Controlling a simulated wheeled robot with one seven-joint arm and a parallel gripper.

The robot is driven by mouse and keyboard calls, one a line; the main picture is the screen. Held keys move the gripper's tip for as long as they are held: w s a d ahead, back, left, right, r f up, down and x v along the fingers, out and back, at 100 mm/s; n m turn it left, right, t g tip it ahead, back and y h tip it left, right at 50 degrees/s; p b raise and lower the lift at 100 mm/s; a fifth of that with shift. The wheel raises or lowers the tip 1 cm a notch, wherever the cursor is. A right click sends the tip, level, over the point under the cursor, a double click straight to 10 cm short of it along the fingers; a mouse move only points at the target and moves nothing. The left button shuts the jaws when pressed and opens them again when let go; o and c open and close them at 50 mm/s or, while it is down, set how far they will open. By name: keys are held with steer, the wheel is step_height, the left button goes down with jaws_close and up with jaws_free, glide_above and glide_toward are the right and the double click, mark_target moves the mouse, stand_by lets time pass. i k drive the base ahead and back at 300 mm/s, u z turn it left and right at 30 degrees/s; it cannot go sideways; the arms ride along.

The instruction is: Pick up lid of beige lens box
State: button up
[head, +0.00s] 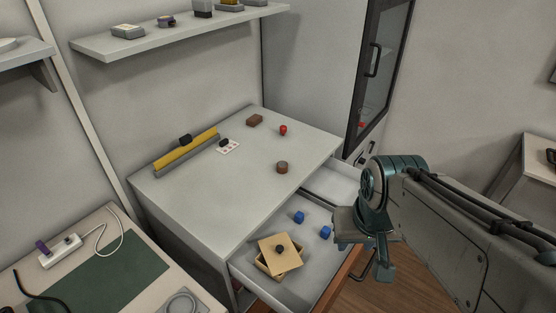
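The beige lens box (264,268) stands in the open drawer (315,222), near its front left corner. Its lid (272,243), a flat beige square with a dark round knob, lies askew over the box, turned and offset from the rim. Part of the box's opening shows beside it. My gripper (362,246) is to the right of the lid, clearly apart from it, by the drawer's right front side. Its fingers are small and seen from behind the wrist, so their opening is unclear. I see nothing held in it.
The cabinet top (215,185) holds a yellow-topped bar (186,150), a brown block (254,121), a red piece (283,129) and a round brown piece (282,167). A glass-door cabinet (378,65) stands behind.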

mark_target(280, 253)
steer(key=u, duration=3.65)
steer(key=k, duration=1.15)
steer(key=z, duration=1.95)
steer(key=i, duration=0.5)
